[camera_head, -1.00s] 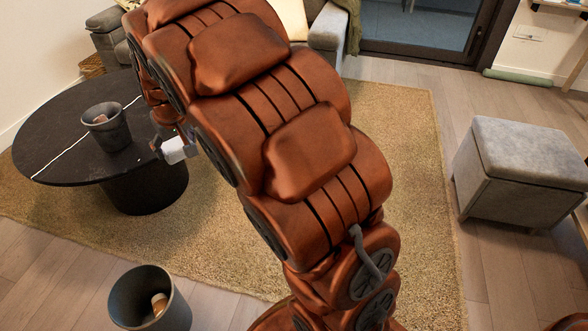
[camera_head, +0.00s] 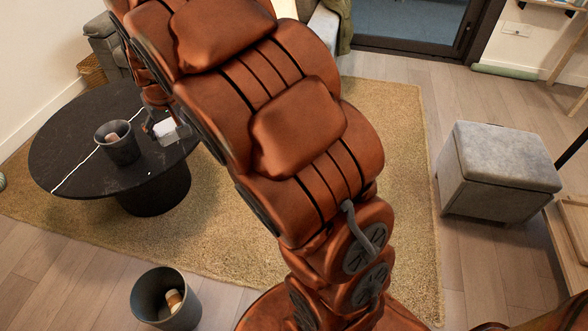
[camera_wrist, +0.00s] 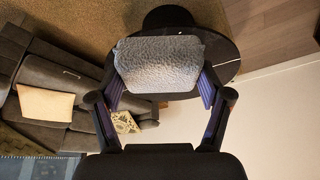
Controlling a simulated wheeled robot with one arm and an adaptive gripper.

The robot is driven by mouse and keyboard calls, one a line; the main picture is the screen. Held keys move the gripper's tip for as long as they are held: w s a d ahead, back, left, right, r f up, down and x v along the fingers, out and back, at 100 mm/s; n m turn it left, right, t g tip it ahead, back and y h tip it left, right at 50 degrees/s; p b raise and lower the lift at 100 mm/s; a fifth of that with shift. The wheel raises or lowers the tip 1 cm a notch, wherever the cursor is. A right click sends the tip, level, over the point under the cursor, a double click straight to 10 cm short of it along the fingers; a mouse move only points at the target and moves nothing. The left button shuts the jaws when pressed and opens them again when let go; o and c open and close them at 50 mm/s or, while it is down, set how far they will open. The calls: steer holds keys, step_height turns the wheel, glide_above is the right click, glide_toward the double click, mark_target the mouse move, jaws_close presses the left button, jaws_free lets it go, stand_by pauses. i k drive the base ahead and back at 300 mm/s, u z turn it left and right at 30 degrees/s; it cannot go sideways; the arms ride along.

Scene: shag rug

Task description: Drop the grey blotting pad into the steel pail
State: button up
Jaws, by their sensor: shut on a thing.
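A grey, rough-textured pad (camera_wrist: 160,64) is held between the two fingers of my gripper (camera_wrist: 158,88) in the wrist view. In the head view my gripper (camera_head: 167,131) is small and partly hidden by my arm, with the pale pad (camera_head: 166,129) at its tip, at the right part of the black table. A dark grey pail (camera_head: 118,150) stands upright on the table, just left of the gripper, with something brownish inside. A second dark grey pail (camera_head: 146,304) stands on the floor at the bottom, with a brown and white item inside. I cannot tell which one is steel.
The round black table (camera_head: 70,160) stands on a tan shag rug (camera_head: 225,235). A grey ottoman (camera_head: 500,165) is at the right. A grey sofa (camera_wrist: 45,80) with a cream cushion (camera_wrist: 45,104) shows in the wrist view. Wood floor lies open around the floor pail.

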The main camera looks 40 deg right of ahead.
mark_target(116, 134)
steer(key=z, duration=0.65)
steer(key=i, duration=1.15)
steer(key=u, duration=2.45)
